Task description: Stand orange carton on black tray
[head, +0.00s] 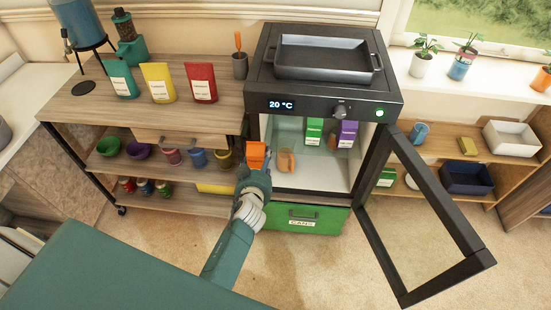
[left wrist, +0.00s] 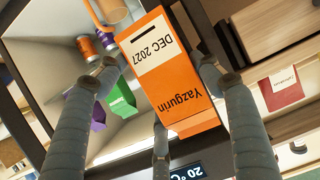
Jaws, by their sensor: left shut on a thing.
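The orange carton (head: 257,154) is held by my left gripper (head: 258,170) in front of the open cabinet's left side. In the left wrist view, the orange carton (left wrist: 155,78) with its "DEC 2027" label appears upside down between the gripper's fingers (left wrist: 158,75). The black tray (head: 322,60) lies on top of the cabinet, above and beyond my left gripper, and looks empty. My right gripper is out of view.
The open cabinet (head: 332,106) holds green (head: 314,131) and purple (head: 347,134) cartons and an orange mug (head: 287,160). Its glass door (head: 425,220) swings out to the right. Coloured pouches (head: 157,82) stand on the left shelf, beside a cup (head: 240,66) with an orange-handled tool.

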